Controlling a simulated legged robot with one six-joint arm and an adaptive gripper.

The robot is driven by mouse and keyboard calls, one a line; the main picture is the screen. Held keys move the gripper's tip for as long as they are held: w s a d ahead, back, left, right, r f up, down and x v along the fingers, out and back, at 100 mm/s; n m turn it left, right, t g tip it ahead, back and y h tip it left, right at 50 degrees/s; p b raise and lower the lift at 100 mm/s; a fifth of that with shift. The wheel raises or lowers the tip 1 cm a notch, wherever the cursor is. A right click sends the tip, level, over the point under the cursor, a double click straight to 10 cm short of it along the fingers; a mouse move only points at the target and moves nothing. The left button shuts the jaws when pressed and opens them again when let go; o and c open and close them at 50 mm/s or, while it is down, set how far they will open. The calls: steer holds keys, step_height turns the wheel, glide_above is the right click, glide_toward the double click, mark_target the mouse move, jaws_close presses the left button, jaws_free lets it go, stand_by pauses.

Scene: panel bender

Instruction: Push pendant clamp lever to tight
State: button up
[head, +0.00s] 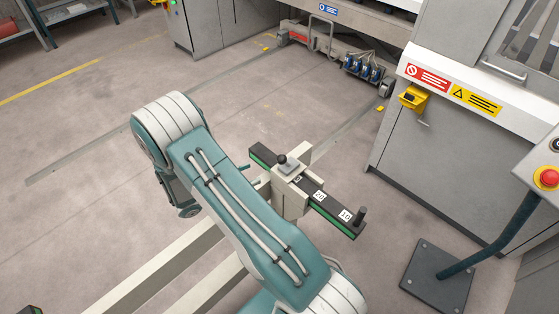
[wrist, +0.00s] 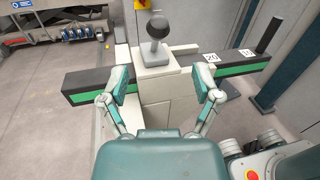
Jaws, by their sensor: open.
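A black ball knob on a short stem (wrist: 157,27) stands upright on a pale block (wrist: 152,58); the knob also shows in the head view (head: 282,159). A black and green bar (wrist: 82,80) crosses the block, with number labels and an upright black handle (head: 361,215) near its right end. My gripper (wrist: 167,84) is open, its fingers on either side in front of the block; I see nothing held, and contact is unclear. In the head view my arm hides it. A control pendant with a red button (head: 547,178) stands at the right. No clearly identifiable clamp lever shows.
The pendant's teal post (head: 490,245) rises from a dark floor plate (head: 440,278) at the lower right. A grey machine cabinet (head: 440,150) with warning labels stands behind. Pale beams (head: 160,268) lie low beside my arm.

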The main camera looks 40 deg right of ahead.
mark_target(282, 161)
steer(key=d, duration=0.3)
steer(key=s+d, duration=0.1)
steer(key=d, duration=0.2)
steer(key=s+d, duration=0.1)
steer(key=d, duration=0.3)
steer(key=shift+d, duration=0.1)
steer(key=shift+s, duration=0.1)
jaws_close()
